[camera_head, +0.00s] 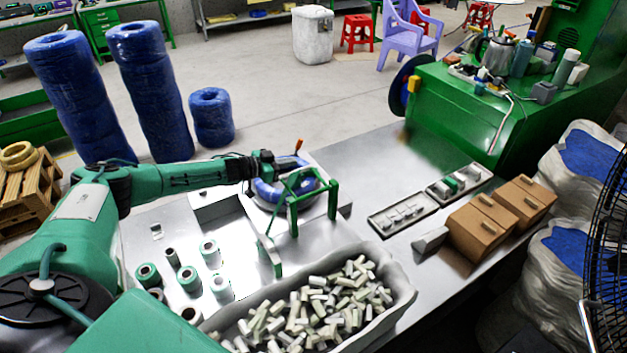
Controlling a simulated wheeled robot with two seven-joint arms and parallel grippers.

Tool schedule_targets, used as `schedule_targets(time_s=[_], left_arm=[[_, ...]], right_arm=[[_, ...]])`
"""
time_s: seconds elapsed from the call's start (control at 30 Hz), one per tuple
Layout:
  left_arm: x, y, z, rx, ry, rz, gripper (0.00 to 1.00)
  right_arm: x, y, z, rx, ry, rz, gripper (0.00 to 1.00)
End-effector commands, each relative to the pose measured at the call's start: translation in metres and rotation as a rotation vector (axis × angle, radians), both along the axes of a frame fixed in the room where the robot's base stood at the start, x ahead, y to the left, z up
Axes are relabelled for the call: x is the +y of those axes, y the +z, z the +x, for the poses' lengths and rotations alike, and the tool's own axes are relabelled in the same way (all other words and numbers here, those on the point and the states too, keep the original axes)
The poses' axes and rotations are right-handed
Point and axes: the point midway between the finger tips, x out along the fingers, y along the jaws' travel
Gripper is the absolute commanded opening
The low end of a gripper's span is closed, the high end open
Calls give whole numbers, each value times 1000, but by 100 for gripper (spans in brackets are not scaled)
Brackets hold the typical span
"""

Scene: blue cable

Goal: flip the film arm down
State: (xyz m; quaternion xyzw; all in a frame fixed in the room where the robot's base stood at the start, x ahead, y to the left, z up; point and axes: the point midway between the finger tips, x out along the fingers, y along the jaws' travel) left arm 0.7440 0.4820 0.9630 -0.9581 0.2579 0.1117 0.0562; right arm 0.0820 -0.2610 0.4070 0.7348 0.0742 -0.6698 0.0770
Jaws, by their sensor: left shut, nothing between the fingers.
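My left arm reaches in from the left. Its gripper (274,165) is shut and empty, above the rear left edge of the wrapping station. A blue cable coil (268,192) lies there, partly behind a green frame (334,198) standing over it. A short piece with an orange tip (299,144) sticks up just right of the gripper. I cannot tell for sure which part is the film arm, or whether the gripper touches it. My right gripper is not in view.
A bin (404,290) full of pale cylinders stands in front. Several green-and-white rolls (209,254) stand on the metal table at left. Small trays (402,217) and brown boxes (482,228) are at right. The tabletop behind the trays is clear.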

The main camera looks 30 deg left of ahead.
Motion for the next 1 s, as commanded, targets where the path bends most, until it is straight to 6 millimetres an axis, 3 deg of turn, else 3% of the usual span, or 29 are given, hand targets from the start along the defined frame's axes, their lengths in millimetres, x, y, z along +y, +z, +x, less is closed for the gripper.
schedule_targets(time_s=[0.1, 0.33, 1.0], left_arm=[[3, -15, 2, 12, 1, -20, 0], [8, -29, 5, 11, 1, -18, 0], [10, -37, 5, 12, 0, -17, 0]], right_arm=[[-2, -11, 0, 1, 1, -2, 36], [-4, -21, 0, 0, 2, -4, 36], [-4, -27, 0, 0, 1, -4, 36]])
